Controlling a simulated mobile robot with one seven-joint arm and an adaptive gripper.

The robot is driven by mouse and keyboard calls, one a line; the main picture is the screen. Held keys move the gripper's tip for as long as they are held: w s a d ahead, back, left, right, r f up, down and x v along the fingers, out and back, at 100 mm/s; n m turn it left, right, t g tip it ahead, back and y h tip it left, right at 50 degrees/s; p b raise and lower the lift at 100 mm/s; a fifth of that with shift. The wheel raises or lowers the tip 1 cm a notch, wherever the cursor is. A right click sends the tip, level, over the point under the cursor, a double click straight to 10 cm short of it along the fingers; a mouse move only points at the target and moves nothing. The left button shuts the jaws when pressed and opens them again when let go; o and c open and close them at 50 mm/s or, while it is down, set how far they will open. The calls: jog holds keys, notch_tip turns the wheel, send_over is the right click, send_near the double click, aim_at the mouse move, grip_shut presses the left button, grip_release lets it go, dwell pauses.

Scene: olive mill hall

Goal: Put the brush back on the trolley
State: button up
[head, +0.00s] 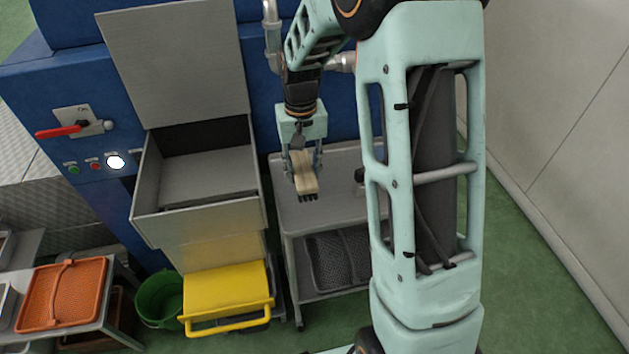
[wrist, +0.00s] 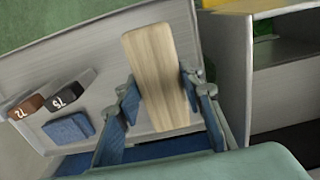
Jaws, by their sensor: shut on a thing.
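The brush (head: 305,182) has a pale wooden back and dark bristles pointing down. My gripper (head: 303,163) is shut on it, with one finger on each side. In the wrist view the brush's wooden back (wrist: 158,65) lies between the two blue-padded fingers (wrist: 163,95). The grey trolley (head: 335,212) stands below, and the brush is over the left part of its top. Its top also shows in the wrist view (wrist: 98,62). I cannot tell whether the bristles touch it. My arm hides the trolley's right side.
On the trolley top lie a brown block (wrist: 26,106), a black block (wrist: 68,97) and a blue pad (wrist: 69,128). Dark crates (head: 340,259) fill its lower shelf. A grey machine hopper (head: 200,180) and a yellow bin (head: 226,291) stand close to its left. A green bucket (head: 158,300) is further left.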

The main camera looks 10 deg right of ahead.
aim_at(311, 174)
jog(key=f, duration=0.1)
jog(key=w+d+f, duration=0.1)
jog(key=f, duration=0.1)
jog(key=w+d+f, duration=0.1)
jog(key=shift+w+d+f, duration=0.2)
jog(key=shift+w+f, duration=0.05)
jog(key=shift+w+d+f, duration=0.1)
jog(key=shift+w+f, duration=0.05)
jog(key=shift+f, duration=0.8)
jog(key=shift+w+d+f, duration=0.1)
jog(key=shift+f, duration=0.8)
jog(key=shift+f, duration=0.1)
jog(key=shift+f, duration=0.15)
jog(key=o, duration=1.1)
jog(key=shift+r, duration=0.2)
notch_tip(311, 174, up, 12)
jog(key=shift+r, duration=0.1)
